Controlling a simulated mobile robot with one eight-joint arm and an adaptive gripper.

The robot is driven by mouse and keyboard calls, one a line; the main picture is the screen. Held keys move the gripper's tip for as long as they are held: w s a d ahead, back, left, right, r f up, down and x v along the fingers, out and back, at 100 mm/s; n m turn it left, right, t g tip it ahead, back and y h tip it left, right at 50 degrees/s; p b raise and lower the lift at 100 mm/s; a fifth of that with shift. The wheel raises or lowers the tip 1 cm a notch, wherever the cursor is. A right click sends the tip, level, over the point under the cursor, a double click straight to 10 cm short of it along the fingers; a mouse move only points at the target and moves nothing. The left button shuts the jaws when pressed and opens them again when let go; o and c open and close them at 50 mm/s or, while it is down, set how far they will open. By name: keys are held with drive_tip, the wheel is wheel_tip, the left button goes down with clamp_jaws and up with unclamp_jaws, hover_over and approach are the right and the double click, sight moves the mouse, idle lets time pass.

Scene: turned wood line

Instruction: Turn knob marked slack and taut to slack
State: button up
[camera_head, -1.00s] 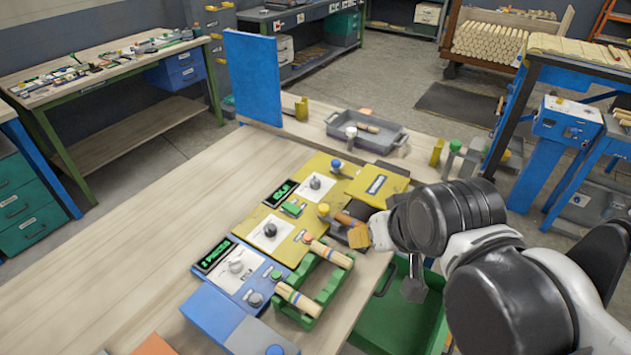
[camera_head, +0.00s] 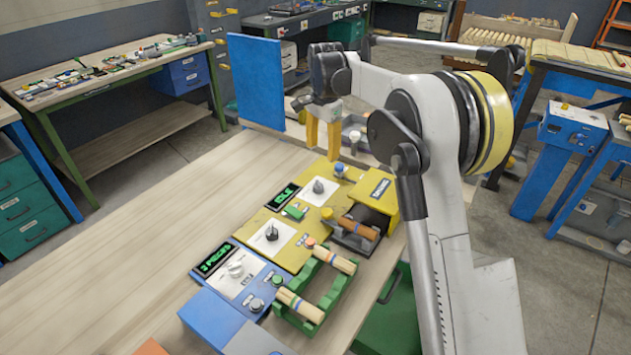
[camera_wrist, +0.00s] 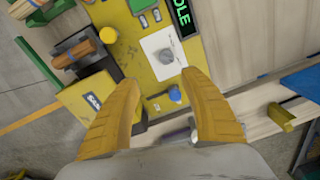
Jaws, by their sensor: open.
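Three knobs on white plates show in the head view: a far grey knob (camera_head: 318,186) by the "IDLE" display, a middle dark knob (camera_head: 271,233), and a pale knob (camera_head: 236,268) on the blue panel. Their small markings are too fine to read, so I cannot tell which says slack and taut. My gripper (camera_head: 322,150) is open and empty, pointing down above the far end of the yellow panel. In the wrist view the far knob (camera_wrist: 165,56) lies just ahead of the gap between my yellow fingers (camera_wrist: 163,80), apart from them.
A blue button (camera_head: 339,166) is beside the far knob. A yellow labelled cover (camera_head: 382,189) and a brown cylinder (camera_head: 358,228) in a dark cradle are to its right. A green rack (camera_head: 335,287) holds wooden sticks. The table's left side (camera_head: 130,250) is clear.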

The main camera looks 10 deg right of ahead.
drive_tip(key=m, duration=0.1)
hover_over(319, 182)
drive_tip(key=shift+g, duration=0.4)
wheel_tip(319, 182, down, 5)
drive_tip(key=shift+r, duration=0.1)
wheel_tip(319, 182, down, 11)
drive_tip(key=b, duration=0.4)
drive_tip(key=shift+r, duration=0.1)
clamp_jaws()
